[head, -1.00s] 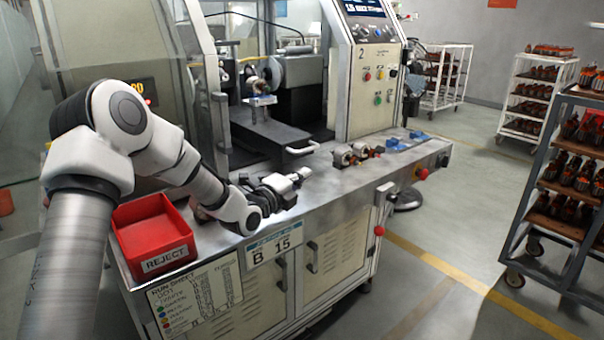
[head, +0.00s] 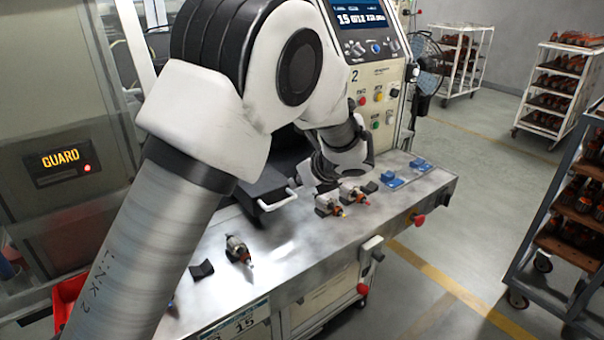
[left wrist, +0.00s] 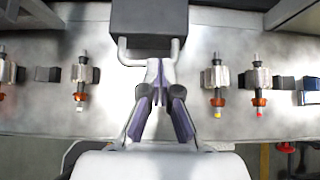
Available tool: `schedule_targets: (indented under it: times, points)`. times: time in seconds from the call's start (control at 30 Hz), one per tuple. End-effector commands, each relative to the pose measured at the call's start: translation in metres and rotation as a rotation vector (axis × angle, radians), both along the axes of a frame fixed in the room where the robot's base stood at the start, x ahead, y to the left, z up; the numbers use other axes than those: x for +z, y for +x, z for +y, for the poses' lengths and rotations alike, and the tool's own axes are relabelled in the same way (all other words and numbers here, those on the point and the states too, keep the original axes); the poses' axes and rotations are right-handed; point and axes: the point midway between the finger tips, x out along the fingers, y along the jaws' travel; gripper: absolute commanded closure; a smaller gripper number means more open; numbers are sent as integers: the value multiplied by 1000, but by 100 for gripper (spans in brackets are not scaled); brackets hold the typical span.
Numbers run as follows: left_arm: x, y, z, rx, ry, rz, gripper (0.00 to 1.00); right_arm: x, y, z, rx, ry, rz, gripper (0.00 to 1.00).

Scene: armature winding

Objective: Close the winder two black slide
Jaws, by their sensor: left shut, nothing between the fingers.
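The black slide (head: 268,184) of winder two sticks out over the metal bench, partly hidden by my left arm. Its pale U-shaped handle (head: 281,199) is at its front end. The left wrist view shows the slide (left wrist: 150,18) at the top, with the handle (left wrist: 124,50) below it. My left gripper (left wrist: 158,72) is shut and empty. Its fingertips are at the handle's crossbar in that view; I cannot tell whether they touch it. In the head view the arm hides most of this gripper. My right gripper is not in view.
Blue blocks (head: 393,180) lie at the right end. A red bin (head: 66,297) is mostly hidden at lower left. Carts stand at right.

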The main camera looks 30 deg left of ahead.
Motion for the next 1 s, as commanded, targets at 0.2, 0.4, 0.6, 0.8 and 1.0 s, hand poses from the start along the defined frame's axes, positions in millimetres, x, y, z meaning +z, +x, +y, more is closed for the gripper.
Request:
schedule_targets:
  times: [0.2,0.4,0.6,0.8,1.0]
  points:
    - [-30,12,31,1,-4,4,100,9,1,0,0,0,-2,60]
    - [-44,19,46,0,-4,2,100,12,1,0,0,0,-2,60]
    - [-46,20,47,-1,-3,1,100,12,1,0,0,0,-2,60]
    - [-46,20,47,-1,-4,2,100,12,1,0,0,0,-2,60]
    - [-46,24,59,1,-5,1,100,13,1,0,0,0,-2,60]
